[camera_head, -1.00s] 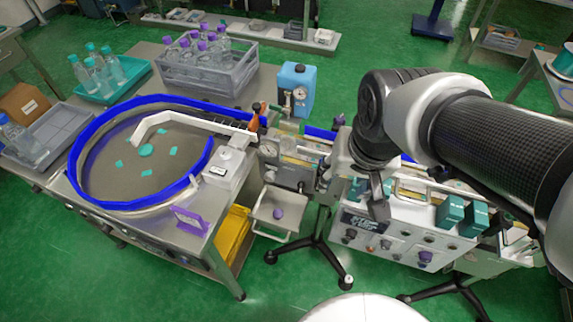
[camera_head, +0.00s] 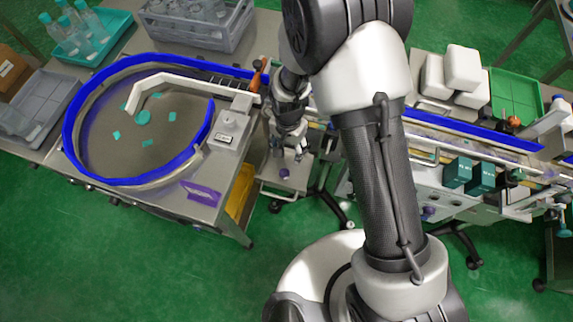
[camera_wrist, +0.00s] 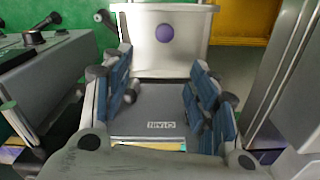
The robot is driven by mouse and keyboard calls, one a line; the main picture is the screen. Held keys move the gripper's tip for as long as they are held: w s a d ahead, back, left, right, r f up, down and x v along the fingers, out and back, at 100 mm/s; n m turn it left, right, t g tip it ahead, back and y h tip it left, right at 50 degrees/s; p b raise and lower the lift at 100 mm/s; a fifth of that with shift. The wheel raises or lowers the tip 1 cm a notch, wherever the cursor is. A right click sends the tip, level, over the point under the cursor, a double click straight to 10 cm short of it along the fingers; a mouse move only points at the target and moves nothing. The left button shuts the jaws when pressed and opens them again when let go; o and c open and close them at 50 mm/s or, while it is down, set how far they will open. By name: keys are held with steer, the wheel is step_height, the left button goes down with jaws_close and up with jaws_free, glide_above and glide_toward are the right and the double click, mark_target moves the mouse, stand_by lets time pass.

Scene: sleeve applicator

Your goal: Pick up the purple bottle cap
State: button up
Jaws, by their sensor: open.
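The purple bottle cap (camera_head: 284,173) is a small round purple disc in a small metal tray (camera_head: 268,186), between the round table and the conveyor machine. In the wrist view the cap (camera_wrist: 165,33) lies on the silver tray floor (camera_wrist: 187,58), ahead of the fingertips and roughly midway between them. My gripper (camera_head: 290,154) hangs near the back of the tray in the head view. In the wrist view my gripper (camera_wrist: 161,85) has its blue-padded fingers spread wide, with nothing held. The cap is apart from the fingers and fully visible there.
A grey box (camera_wrist: 148,110) with lettering lies below the fingers in the wrist view. Grey machine parts (camera_wrist: 35,80) stand close on the left, and a metal panel on the right. The blue-rimmed round table (camera_head: 70,150) is left of the tray; the conveyor (camera_head: 445,140) is right.

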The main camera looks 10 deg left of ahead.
steer(key=b, duration=0.3)
glide_above(285, 173)
steer(key=f, duration=1.1)
steer(key=shift+w+d, duration=0.3)
steer(key=shift+d, duration=0.05)
steer(key=shift+s+a+f+b, duration=0.15)
steer(key=shift+f+b, duration=0.25)
steer(key=shift+f, duration=0.5)
steer(key=shift+a+f+b, duration=0.2)
steer(key=shift+f+b, duration=0.25)
steer(key=shift+f, duration=0.4)
steer(key=shift+s+a+f+b, duration=0.15)
steer(key=shift+f+b, duration=0.25)
steer(key=shift+f, duration=0.5)
steer(key=shift+r, duration=0.1)
steer(key=c, duration=0.7)
